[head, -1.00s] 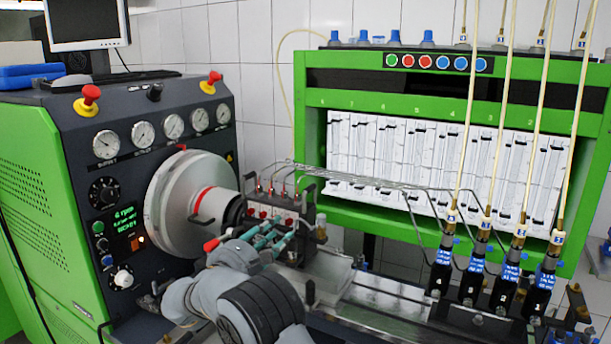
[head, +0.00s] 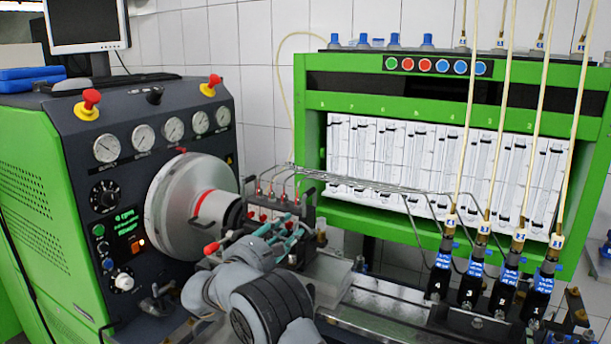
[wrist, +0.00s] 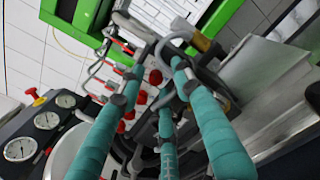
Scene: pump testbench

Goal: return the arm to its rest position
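My gripper (head: 291,227) shows in the head view at the lower middle, in front of the pump (head: 270,206) with its red-capped fittings. Its teal fingers also fill the lower wrist view (wrist: 153,82). They are spread apart, and I see nothing held between them. In the wrist view, the pump's red fittings (wrist: 155,77) lie beyond the fingertips. I cannot tell whether any finger touches the pump. My grey arm comes up from the bottom edge in the head view and hides part of the bench.
A large grey flywheel (head: 182,208) stands left of the pump, beside the gauge panel (head: 110,148). Thin metal pipes (head: 375,187) run right from the pump toward several black injectors (head: 505,287). A green cabinet (head: 435,102) with measuring tubes stands behind. Grey rails (head: 380,322) extend right.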

